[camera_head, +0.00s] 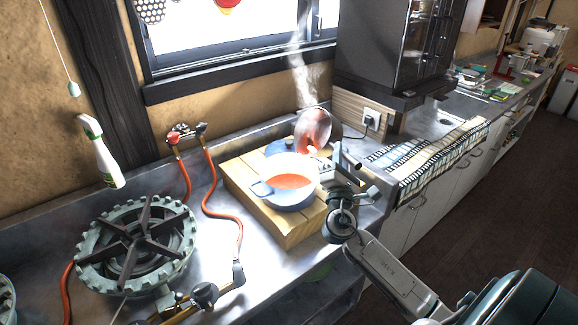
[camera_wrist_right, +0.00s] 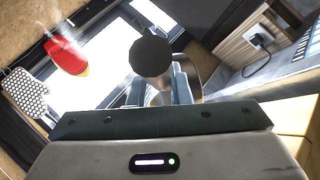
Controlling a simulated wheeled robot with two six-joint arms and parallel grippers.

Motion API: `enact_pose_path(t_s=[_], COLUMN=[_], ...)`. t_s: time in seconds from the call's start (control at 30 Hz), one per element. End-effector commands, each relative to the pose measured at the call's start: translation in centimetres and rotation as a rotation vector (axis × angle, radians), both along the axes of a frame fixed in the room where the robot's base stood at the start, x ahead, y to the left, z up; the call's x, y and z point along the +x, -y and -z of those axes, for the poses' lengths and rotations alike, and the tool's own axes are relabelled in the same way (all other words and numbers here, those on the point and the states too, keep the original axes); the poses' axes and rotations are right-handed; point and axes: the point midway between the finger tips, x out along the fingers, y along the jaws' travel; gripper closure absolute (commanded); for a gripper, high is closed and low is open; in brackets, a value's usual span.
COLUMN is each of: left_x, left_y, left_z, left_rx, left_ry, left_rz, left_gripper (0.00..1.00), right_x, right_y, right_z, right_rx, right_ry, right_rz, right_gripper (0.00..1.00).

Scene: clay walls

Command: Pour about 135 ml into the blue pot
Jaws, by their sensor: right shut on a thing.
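The blue pot (camera_head: 269,199) stands upright on a wooden block and holds orange-red liquid. A shiny, rounded vessel (camera_head: 313,126) is tilted above the pot's back right edge. Red-orange liquid shows in it and at its lower lip, over the pot; I cannot clearly make out a falling stream. My right gripper (camera_head: 349,180) is to the right of the pot, shut on the vessel's handle. In the right wrist view, a dark round end (camera_wrist_right: 151,57) sits before the fingers, with part of the shiny vessel behind. My left gripper is not in view.
The wooden block (camera_head: 292,231) lies on the metal counter. A gas burner (camera_head: 137,249) and orange hoses (camera_head: 214,196) are to the left. A spray bottle (camera_head: 101,154) is at the wall. Steam (camera_head: 302,75) rises near the window. A striped cloth (camera_head: 430,157) lies at right.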

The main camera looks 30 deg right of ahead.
Motion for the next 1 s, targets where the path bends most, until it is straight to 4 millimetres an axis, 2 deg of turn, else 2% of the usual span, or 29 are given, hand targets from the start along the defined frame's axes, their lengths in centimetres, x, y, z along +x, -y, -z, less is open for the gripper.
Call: enact_pose_path(t_s=[0.37,0.53,0.8,1.0], left_x=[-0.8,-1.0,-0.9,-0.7], left_y=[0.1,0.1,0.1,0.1], left_z=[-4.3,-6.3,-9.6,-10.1], left_rx=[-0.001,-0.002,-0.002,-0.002], left_ry=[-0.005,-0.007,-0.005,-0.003], left_rz=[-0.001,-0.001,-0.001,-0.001], left_gripper=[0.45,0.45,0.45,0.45], right_x=[0.0,0.0,-0.1,-0.1], right_y=[1.2,2.7,4.9,6.6], right_z=[-1.9,-0.9,-1.5,1.1], right_rx=[0.176,0.329,0.467,0.594], right_ry=[0.006,0.008,0.013,0.015], right_rz=[0.0,0.001,0.0,0.001], right_gripper=[1.0,1.0,1.0,1.0])
